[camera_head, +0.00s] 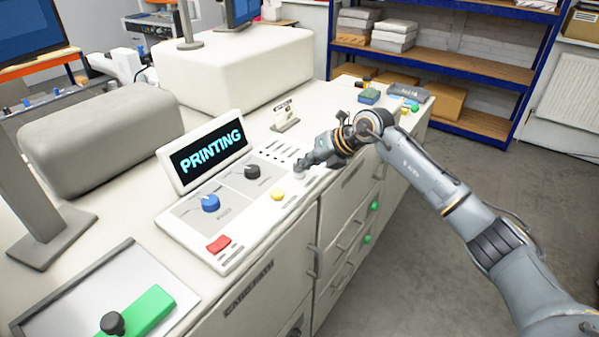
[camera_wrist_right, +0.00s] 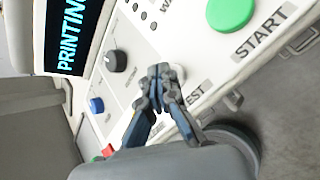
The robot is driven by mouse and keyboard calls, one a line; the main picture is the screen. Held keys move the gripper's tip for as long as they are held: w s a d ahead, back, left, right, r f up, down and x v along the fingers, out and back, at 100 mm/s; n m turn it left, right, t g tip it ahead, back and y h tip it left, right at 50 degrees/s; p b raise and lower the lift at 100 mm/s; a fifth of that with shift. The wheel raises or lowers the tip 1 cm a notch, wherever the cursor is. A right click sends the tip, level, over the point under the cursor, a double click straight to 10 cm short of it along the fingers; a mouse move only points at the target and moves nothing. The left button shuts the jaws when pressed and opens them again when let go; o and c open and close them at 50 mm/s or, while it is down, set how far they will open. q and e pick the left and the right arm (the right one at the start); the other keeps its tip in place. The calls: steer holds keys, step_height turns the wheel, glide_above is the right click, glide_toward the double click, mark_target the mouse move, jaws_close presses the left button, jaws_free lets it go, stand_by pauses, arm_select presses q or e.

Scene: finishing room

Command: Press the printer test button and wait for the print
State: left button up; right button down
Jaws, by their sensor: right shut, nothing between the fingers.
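The printer's control panel (camera_head: 232,250) lies on the white cabinet, and its raised display (camera_head: 210,151) reads "PRINTING". The display also shows at the left of the right wrist view (camera_wrist_right: 72,35). My right gripper (camera_head: 300,166) is shut and empty, its tips down at the panel's right part. In the right wrist view the closed fingertips (camera_wrist_right: 163,76) are right by the label ending in "EST" (camera_wrist_right: 192,92). My left gripper is not in view.
The panel also has a red button (camera_head: 218,243), a blue knob (camera_head: 210,203), a black knob (camera_head: 252,171) and a yellow button (camera_head: 278,194). A green START button (camera_wrist_right: 230,12) is near the gripper. A tray (camera_head: 60,305) lies at front left. Floor at right is clear.

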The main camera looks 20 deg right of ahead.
mark_target(303, 174)
steer(key=shift+r+p, duration=0.5)
steer(key=shift+r, duration=0.3)
steer(key=shift+r+p, duration=1.6)
steer(key=shift+r, duration=0.85)
stand_by(4.8)
